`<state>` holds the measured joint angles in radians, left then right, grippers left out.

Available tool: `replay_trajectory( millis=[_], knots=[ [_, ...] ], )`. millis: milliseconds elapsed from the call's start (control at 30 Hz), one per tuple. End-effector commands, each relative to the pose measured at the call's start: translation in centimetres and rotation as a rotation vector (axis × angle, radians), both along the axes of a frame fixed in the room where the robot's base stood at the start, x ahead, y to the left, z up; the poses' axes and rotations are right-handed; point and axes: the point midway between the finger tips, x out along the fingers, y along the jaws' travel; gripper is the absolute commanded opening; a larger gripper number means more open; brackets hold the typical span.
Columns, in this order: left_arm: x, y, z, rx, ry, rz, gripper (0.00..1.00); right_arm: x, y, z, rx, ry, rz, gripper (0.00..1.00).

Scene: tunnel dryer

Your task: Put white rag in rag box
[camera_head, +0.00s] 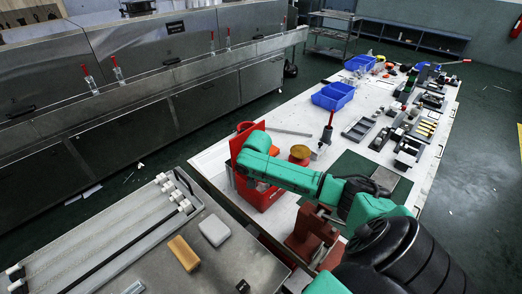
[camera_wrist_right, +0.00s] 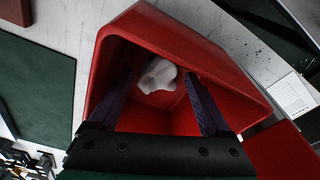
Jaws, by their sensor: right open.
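The red rag box (camera_head: 264,198) stands on the white table in the head view. Its open top fills much of the right wrist view, where its wall (camera_wrist_right: 225,68) shows. The white rag (camera_wrist_right: 157,76) is a crumpled piece inside the box outline, seen between my fingertips. I cannot tell whether it rests on the bottom or is just above it. My right gripper (camera_wrist_right: 159,77) is open, with its two dark fingers pointing into the box and apart from each other. In the head view my right forearm hides the gripper over the box. My left gripper is not in view.
A red vise (camera_head: 310,236) and a green mat (camera_head: 352,170) lie near the box. Blue bins (camera_head: 333,96) and several tools stand farther along the table. A metal cart with an orange block (camera_head: 184,253) and a light block (camera_head: 214,230) stands at front left.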

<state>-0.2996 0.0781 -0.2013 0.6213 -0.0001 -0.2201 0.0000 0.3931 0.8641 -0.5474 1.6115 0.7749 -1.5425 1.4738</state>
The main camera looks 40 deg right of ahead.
Motion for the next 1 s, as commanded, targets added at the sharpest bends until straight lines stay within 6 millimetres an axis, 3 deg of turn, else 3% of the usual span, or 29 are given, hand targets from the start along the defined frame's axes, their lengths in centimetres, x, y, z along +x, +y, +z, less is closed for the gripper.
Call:
replay_trajectory(
  millis=[200, 400, 1000],
  knots=[
    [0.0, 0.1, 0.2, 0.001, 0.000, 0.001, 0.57, -0.3, 0.8, 5.9, -0.001, -0.006, 0.002, 0.82],
    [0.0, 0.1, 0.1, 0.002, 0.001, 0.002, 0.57, -0.6, 1.3, 9.8, -0.001, -0.003, 0.000, 0.82],
    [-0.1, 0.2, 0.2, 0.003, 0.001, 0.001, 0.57, -0.7, 1.4, 10.5, -0.001, -0.001, -0.001, 0.82]
  ],
)
